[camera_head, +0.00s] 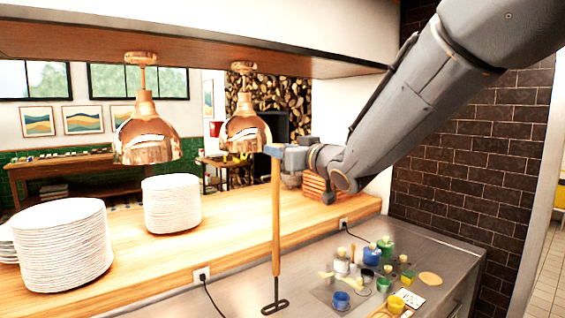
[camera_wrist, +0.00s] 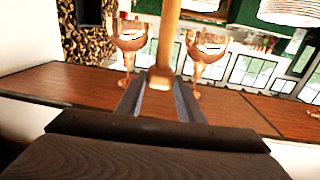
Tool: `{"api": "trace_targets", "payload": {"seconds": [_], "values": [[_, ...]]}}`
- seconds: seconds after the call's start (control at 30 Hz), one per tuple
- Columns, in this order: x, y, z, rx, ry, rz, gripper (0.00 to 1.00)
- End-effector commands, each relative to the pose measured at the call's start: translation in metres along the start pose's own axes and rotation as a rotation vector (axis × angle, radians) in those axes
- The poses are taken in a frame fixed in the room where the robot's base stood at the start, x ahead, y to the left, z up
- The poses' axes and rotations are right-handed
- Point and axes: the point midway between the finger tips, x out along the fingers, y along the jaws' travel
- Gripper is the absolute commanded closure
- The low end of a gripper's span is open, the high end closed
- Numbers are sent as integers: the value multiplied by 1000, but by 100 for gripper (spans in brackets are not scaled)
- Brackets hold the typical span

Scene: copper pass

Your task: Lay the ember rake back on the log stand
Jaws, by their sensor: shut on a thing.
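The ember rake (camera_head: 276,215) has a long pale wooden handle and a dark looped head at its lower end. It hangs upright in the head view, its head in front of the steel worktop; I cannot tell whether it touches. My gripper (camera_head: 276,150) is shut on the handle near its top end. In the wrist view the handle (camera_wrist: 166,40) stands between the two fingers of my gripper (camera_wrist: 160,92). Stacked split logs (camera_head: 286,100) fill the back wall beside a dark opening. I cannot pick out the log stand for certain.
A wooden pass shelf (camera_head: 225,235) holds white plate stacks (camera_head: 62,245) and an orange-brown stack (camera_head: 318,184). Copper lamps (camera_head: 147,138) hang above it. Small coloured pots (camera_head: 341,299) and jars crowd the steel worktop (camera_head: 235,295) at right. A dark brick wall (camera_head: 460,160) stands right.

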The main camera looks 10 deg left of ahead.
Motion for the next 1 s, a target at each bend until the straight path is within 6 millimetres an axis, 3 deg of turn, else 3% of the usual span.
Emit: {"api": "trace_targets", "payload": {"seconds": [0.2, 0.57, 0.6, 0.7, 1.0], "values": [[-1, 2, 27, 2, -1, 3, 100], [0, 3, 32, -1, 2, 5, 100], [-1, 3, 34, 0, 0, 5, 63], [-1, 3, 33, 0, 0, 5, 47], [-1, 3, 32, 0, 0, 5, 47]]}}
